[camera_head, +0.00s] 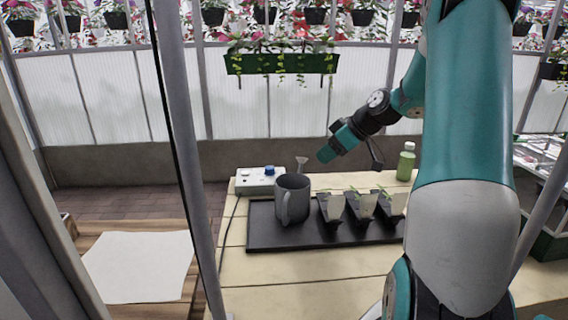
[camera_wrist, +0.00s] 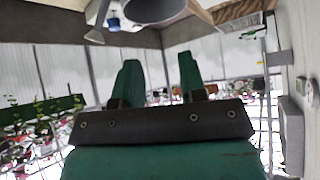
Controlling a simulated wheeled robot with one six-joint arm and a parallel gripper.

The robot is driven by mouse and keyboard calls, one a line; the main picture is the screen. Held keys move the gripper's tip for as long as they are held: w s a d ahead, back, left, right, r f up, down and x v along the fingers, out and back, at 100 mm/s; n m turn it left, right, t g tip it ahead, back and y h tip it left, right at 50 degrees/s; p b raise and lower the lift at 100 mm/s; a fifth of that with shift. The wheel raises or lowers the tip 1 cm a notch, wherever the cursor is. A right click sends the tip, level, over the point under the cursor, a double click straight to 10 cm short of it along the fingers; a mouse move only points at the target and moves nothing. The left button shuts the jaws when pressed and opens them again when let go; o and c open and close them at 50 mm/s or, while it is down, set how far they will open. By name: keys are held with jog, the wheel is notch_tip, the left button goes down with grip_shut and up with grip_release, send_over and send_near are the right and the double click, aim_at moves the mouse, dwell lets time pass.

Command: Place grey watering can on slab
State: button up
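The grey watering can (camera_head: 293,200) stands upright at the left of a black tray on the pale wooden table, its handle toward the camera. A small flared spout end shows above its rim. My gripper (camera_head: 328,152) is above and right of the can, apart from it. In the wrist view its two green fingers (camera_wrist: 159,75) are spread with nothing between them. Grey curved parts, apparently of the can (camera_wrist: 155,8), show at the top edge of that view. A flat white slab (camera_head: 140,266) lies on the wooden bench at the left, with nothing on it.
A control box (camera_head: 257,184) with a blue knob is behind left. A green bottle (camera_head: 406,162) stands at the back right. A grey post (camera_head: 181,130) rises between slab and table.

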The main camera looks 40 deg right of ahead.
jog(key=p, duration=0.2)
send_near(296, 176)
jog(key=shift+t+h, duration=0.3)
jog(key=shift+t, duration=0.1)
jog(key=shift+s+a+p+x, duration=0.15)
jog(key=shift+p+x, duration=0.65)
jog(key=shift+x, duration=1.15)
jog(key=shift+s+a+p+x, duration=0.1)
jog(key=shift+p+x, duration=0.65)
jog(key=shift+x, duration=1.15)
jog(key=shift+f, duration=0.15)
grip_shut()
